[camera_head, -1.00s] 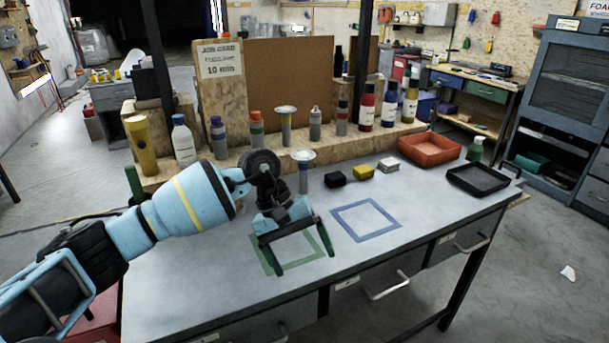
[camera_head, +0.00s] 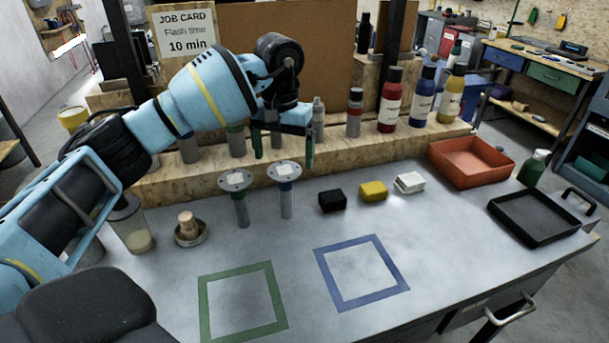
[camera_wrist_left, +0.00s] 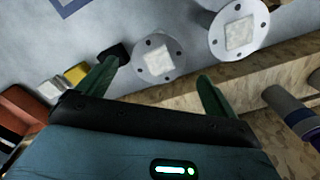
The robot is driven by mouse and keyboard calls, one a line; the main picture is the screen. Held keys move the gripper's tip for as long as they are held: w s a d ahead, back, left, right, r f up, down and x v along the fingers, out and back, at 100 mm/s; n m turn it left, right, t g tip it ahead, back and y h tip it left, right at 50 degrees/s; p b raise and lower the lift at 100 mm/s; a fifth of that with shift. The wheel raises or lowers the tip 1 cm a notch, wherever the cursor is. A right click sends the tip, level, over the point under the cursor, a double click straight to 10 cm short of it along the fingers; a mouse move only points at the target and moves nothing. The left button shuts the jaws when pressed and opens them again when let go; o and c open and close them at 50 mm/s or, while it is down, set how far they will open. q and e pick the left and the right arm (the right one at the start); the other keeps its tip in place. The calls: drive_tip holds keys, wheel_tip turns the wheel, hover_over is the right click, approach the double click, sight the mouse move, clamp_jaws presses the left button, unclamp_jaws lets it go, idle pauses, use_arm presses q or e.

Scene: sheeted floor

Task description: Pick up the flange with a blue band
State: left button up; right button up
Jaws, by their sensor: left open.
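The flange with a blue band (camera_head: 286,198) stands upright on the bench, with a pale round, holed disc on top and the blue band just under it. A second similar flange (camera_head: 242,211) stands close to its left; its band looks green. My left gripper (camera_head: 283,155) is open and empty, its fingers pointing down just behind and above the blue-banded flange. In the left wrist view, that flange's disc (camera_wrist_left: 158,58) shows beyond and between the two open fingertips, apart from them. The other flange's disc (camera_wrist_left: 239,30) is to its right. My right gripper is not in view.
Bottles line the wooden ledge (camera_head: 350,150) behind. Black (camera_head: 332,200), yellow (camera_head: 373,190) and white (camera_head: 410,182) blocks lie to the right. A red tray (camera_head: 470,160) and black tray (camera_head: 542,216) stand further right. Green (camera_head: 207,305) and blue (camera_head: 335,290) taped squares in front are empty.

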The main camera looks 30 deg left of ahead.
sight(285, 170)
use_arm(q)
drive_tip(key=shift+w+r, duration=0.1)
drive_tip(key=shift+w, duration=0.15)
drive_tip(key=shift+s, duration=0.25)
drive_tip(key=shift+s+f, duration=0.1)
drive_tip(key=shift+f, duration=1.2)
drive_tip(key=shift+d+f+p, duration=0.15)
drive_tip(key=shift+f+p, duration=0.25)
drive_tip(key=shift+f, duration=2.15)
drive_tip(key=c, duration=1.2)
